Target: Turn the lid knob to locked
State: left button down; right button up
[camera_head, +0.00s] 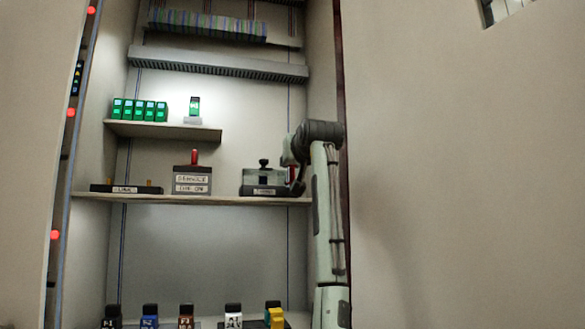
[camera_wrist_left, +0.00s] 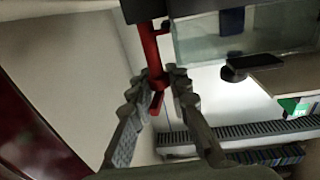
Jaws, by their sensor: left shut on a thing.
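A small box with a pale, see-through lid (camera_head: 256,177) sits on the right of the middle shelf, with a black knob (camera_head: 263,162) on top. In the left wrist view the black knob (camera_wrist_left: 236,72) stands out from the pale lid (camera_wrist_left: 210,42). A red lever (camera_wrist_left: 149,45) is at the box's side; in the head view only a bit of red shows behind my arm. My left gripper (camera_wrist_left: 163,82) is shut on the red lever, with its fingers on either side of it. The knob is apart from my fingers. My right gripper is in neither view.
A red-handled service switch (camera_head: 193,181) and a low black base (camera_head: 125,188) stand left of the box on the middle shelf (camera_head: 220,199). Green modules (camera_head: 140,110) sit on the shelf above. The cabinet's right wall is close beside my arm.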

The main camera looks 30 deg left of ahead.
pick_arm(q)
jog(key=shift+m+t+h, duration=1)
jog(key=shift+h, duration=0.2)
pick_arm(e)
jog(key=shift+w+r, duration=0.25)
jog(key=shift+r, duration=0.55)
pick_arm(q)
jog(key=c, duration=1.4)
grip_release()
jog(key=shift+s+d, duration=0.1)
jog(key=v, duration=1.1)
jog(key=shift+s+d, duration=0.2)
jog(key=shift+s, duration=0.15)
